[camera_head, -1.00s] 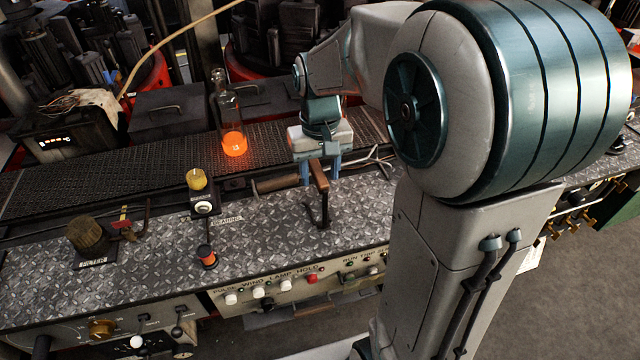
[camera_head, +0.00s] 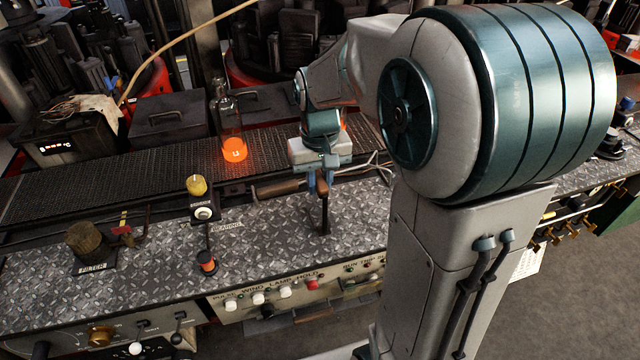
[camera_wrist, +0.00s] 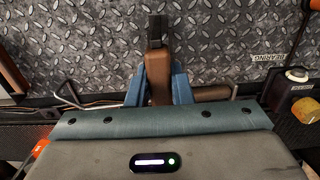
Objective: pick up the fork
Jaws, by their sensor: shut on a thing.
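The fork (camera_head: 324,212) has a brown handle and a dark metal lower part. In the head view it stands about upright below my gripper (camera_head: 318,180), its low end close to the patterned metal panel. I cannot tell whether that end touches the panel. In the wrist view my blue fingers (camera_wrist: 159,83) are closed on both sides of the brown handle (camera_wrist: 157,64). The dark end of the fork shows beyond the handle. The prongs cannot be made out clearly.
A glowing orange-based bottle (camera_head: 229,125) stands left on the dark mesh conveyor (camera_head: 95,180). A wooden-handled tool (camera_head: 277,189) lies left of the fork. A yellow knob (camera_head: 197,185) and an orange-topped black knob (camera_head: 207,262) rise from the panel (camera_head: 270,235).

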